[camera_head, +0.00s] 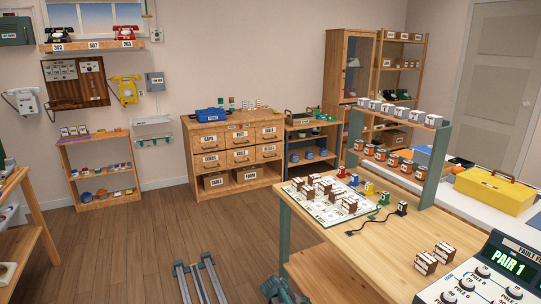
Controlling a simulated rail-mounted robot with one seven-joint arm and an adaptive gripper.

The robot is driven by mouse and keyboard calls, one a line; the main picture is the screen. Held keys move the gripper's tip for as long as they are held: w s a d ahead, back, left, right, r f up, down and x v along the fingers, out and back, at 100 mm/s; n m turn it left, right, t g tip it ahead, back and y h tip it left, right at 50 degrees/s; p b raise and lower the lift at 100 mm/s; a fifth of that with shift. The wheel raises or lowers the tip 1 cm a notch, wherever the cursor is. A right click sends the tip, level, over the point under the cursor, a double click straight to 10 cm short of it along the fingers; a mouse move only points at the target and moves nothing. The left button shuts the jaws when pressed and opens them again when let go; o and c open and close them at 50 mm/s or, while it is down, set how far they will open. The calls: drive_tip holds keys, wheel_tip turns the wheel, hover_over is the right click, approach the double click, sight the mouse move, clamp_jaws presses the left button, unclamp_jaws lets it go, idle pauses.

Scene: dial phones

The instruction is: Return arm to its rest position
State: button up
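A dark grey-green machine part (283,290), which looks like part of my arm, shows at the bottom edge, beside the left front of the wooden workbench (380,255). It is cut off by the frame. No gripper fingers can be made out, so whether my gripper is open or shut does not show.
Grey rails (200,282) lie on the wooden floor (120,250). The bench bears a white board with brown blocks (328,200), small coloured pieces, a two-level rack (400,117) and a console reading PAIR 1 (490,275). A drawer cabinet (235,158) stands behind. The left floor is clear.

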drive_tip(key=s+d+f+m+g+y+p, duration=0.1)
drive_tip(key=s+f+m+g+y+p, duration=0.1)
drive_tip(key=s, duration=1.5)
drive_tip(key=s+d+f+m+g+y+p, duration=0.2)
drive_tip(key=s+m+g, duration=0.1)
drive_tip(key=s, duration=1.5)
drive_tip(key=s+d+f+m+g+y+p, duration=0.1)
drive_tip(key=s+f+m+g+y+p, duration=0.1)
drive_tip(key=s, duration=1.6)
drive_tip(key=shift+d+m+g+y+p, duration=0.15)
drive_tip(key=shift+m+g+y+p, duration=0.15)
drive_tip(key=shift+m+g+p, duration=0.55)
